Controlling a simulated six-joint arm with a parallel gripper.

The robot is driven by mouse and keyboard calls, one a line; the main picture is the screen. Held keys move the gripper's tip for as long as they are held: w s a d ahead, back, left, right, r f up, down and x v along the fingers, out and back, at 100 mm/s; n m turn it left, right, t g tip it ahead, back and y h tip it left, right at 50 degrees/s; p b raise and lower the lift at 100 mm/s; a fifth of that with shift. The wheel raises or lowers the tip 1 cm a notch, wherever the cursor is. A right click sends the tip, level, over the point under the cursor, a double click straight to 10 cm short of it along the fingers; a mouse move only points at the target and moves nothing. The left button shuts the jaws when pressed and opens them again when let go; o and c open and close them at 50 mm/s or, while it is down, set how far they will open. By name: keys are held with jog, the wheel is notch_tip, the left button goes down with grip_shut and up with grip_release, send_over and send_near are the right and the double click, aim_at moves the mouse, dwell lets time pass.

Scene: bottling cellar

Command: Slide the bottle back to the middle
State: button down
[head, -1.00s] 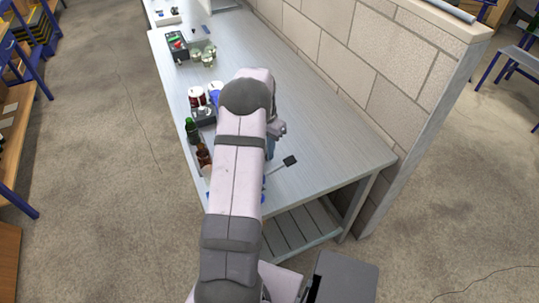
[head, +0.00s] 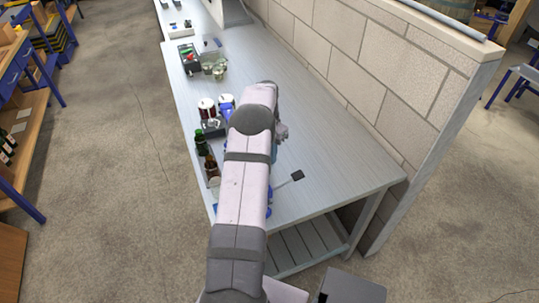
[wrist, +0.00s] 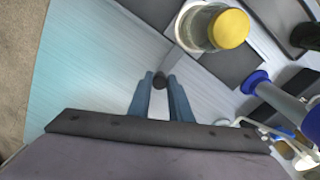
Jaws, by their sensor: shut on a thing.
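In the wrist view my gripper (wrist: 160,88) has its two blue fingers close together on a small dark round thing (wrist: 160,81). It may be the top of a bottle seen end-on; I cannot tell. In the head view my arm hides the fingers and what they hold. A green bottle (head: 200,139) and a brown bottle (head: 211,165) stand at the table's left edge, left of my arm. I cannot tell which bottle the task means.
A yellow-lidded jar (wrist: 215,28) stands beyond the fingers in the wrist view.

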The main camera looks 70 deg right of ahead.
jog(key=c, duration=1.6)
grip_release()
jog(key=shift+r, duration=0.1)
jog(key=shift+d+r+b, duration=0.1)
jog(key=shift+r+b, duration=1.05)
jog(key=shift+r, duration=2.5)
